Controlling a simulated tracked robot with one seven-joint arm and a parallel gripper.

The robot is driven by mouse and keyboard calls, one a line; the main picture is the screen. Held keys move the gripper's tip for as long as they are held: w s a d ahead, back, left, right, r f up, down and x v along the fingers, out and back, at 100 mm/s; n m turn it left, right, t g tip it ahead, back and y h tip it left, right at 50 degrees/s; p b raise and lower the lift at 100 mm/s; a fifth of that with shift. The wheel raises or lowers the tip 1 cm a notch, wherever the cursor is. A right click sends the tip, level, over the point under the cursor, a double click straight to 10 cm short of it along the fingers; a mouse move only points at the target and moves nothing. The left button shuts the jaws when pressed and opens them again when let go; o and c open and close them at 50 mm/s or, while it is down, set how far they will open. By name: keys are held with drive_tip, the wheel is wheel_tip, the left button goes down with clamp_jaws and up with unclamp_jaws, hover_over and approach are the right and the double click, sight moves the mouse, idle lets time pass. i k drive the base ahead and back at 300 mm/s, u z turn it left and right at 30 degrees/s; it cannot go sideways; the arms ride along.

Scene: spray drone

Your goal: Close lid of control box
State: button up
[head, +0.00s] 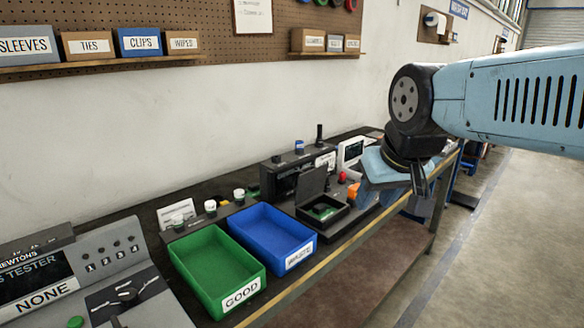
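The control box is most likely the small dark box (340,216) near the front edge of the bench, with a green part inside it. Its dark lid (311,183) stands open and upright at the back of the box. My gripper (418,180) hangs from the light blue arm to the right of the box, apart from the lid. One dark finger shows pointing down; the opening between the fingers is hidden by the gripper body.
A blue bin (262,222) and a green bin (206,250) marked GOOD stand left of the box. A dark instrument (283,178) and a white device (352,152) stand behind it. A grey tester (100,262) is at the lower left. The floor at right is clear.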

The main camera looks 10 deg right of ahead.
sight(311, 184)
drive_tip(key=z, duration=1.15)
drive_tip(key=i, duration=0.1)
drive_tip(key=u, duration=3.2)
drive_tip(key=k, duration=0.85)
drive_tip(key=z, duration=1.55)
drive_tip(key=i, duration=1)
